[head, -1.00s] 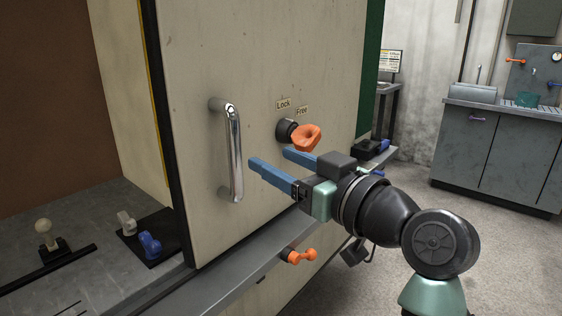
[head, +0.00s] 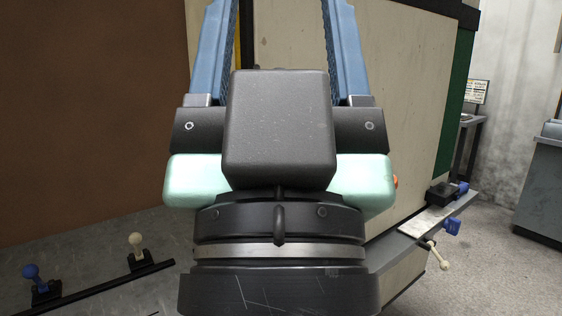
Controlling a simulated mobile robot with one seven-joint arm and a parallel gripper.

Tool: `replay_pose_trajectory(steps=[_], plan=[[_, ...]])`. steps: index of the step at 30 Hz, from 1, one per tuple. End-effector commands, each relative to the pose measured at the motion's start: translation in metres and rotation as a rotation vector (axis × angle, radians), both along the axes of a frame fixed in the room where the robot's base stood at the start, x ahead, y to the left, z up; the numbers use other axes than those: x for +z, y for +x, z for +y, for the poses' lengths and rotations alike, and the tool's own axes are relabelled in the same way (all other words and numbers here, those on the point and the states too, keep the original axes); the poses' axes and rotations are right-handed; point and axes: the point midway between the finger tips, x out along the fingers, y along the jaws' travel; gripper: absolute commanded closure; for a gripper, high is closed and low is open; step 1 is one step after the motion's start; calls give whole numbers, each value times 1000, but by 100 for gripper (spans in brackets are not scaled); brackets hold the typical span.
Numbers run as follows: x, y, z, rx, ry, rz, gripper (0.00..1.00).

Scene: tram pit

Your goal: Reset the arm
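My gripper (head: 273,40) fills the middle of the head view, close to the camera and pointing up and away. The fingertips run out of the top of the picture. The wrist and gripper body hide much of the beige panel (head: 415,90), including its handle and lock labels. A small orange bit (head: 395,181) shows just past the right side of the gripper body.
A blue knob (head: 35,278) and a cream knob (head: 136,243) stand on the grey surface at the lower left. A grey ledge (head: 400,240) with blue and cream fittings runs at right. Open floor (head: 490,270) lies beyond it.

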Motion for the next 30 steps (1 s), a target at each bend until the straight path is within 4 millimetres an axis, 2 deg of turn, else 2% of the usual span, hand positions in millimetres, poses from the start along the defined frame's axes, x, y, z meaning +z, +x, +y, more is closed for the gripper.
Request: replay_pose_trajectory(steps=[1,3,9,12,17,30], plan=[[31,0,0,-1,-1,1,36],[53,1,0,-1,-1,2,36],[106,1,0,-1,-2,4,36],[122,2,0,-1,-2,5,36],[132,2,0,0,-3,5,36],[131,2,0,0,-3,5,36]])
